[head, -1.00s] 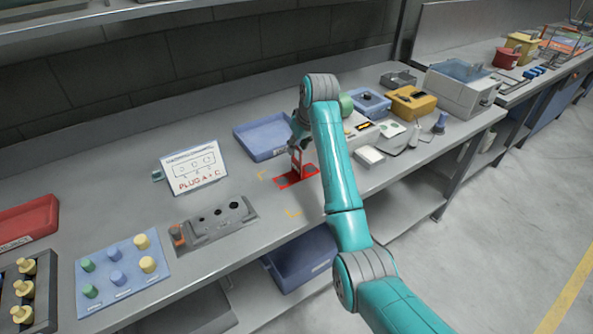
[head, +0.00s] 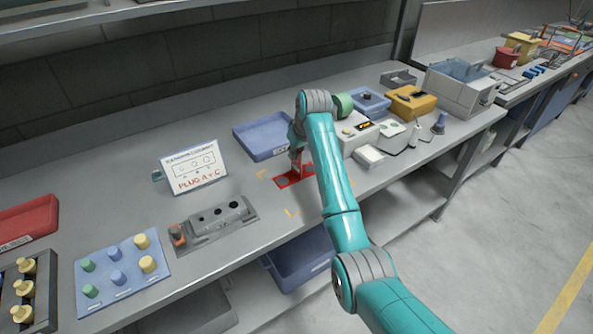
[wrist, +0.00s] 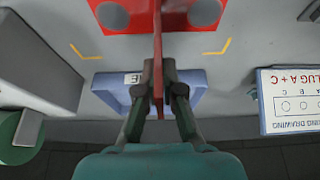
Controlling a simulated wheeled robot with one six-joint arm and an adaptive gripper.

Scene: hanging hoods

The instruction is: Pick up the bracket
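The red bracket (head: 287,182) lies on the bench between yellow corner marks. In the wrist view the bracket (wrist: 125,45) shows a flat base with two grey round spots and a thin upright plate. My gripper (head: 296,170) is down at the bracket. In the wrist view my gripper (wrist: 158,72) has one finger on each side of the upright plate, with no clear gap between. It looks shut on the plate. In the head view the fingers hide most of the upright part. The base appears to rest on the bench.
A blue tray (head: 245,146) sits just behind the bracket. A white sign (head: 194,168) and a grey socket block (head: 240,212) stand to the left. A white device (head: 370,136) is to the right. The bench in front is clear.

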